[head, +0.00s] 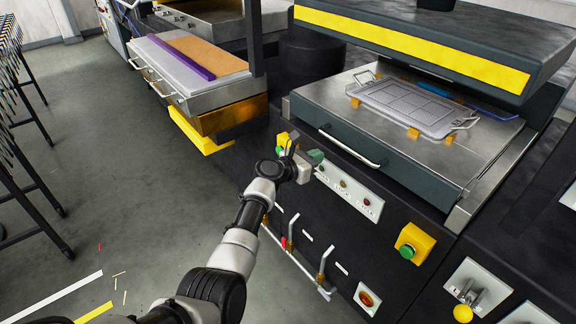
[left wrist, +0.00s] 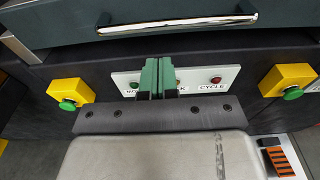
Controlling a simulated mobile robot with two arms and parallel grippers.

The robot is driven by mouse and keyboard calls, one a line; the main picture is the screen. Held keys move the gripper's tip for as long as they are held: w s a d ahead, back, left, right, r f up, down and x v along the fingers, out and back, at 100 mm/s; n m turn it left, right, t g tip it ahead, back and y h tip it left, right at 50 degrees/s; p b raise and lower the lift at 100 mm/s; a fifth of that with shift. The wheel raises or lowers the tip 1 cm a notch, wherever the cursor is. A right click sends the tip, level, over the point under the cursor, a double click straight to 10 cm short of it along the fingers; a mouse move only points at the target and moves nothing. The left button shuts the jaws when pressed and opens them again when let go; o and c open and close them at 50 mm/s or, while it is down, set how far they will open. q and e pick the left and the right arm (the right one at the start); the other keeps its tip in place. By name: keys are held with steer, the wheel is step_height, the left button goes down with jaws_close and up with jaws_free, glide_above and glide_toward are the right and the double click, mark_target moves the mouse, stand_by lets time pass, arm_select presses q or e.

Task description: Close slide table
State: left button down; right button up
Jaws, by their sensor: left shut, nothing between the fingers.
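The slide table (head: 412,178) is at the right in the head view, a steel-topped slab with a dark front and a bar handle (head: 350,149). It sticks out from beneath the yellow-striped press head (head: 410,45). A grey tray (head: 412,104) rests on top on small orange blocks. My left gripper (head: 317,157) is shut and empty, below and left of the handle, in front of the button panel. In the left wrist view its green fingers (left wrist: 157,75) stand side by side, with the handle (left wrist: 178,24) above them and apart. My right gripper is not in view.
A button panel (head: 348,188) is on the dark machine front, with yellow-housed green buttons (head: 413,243) on either side. Valve levers (head: 290,235) stick out below. Another drawer (head: 198,86) stands out at the left. The grey floor (head: 120,190) is mostly open.

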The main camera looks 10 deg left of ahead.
arm_select(q)
steer(key=f+p+v, duration=0.1)
steer(key=v, duration=0.6)
steer(key=shift+s+r, duration=0.25)
steer(key=shift+r, duration=0.1)
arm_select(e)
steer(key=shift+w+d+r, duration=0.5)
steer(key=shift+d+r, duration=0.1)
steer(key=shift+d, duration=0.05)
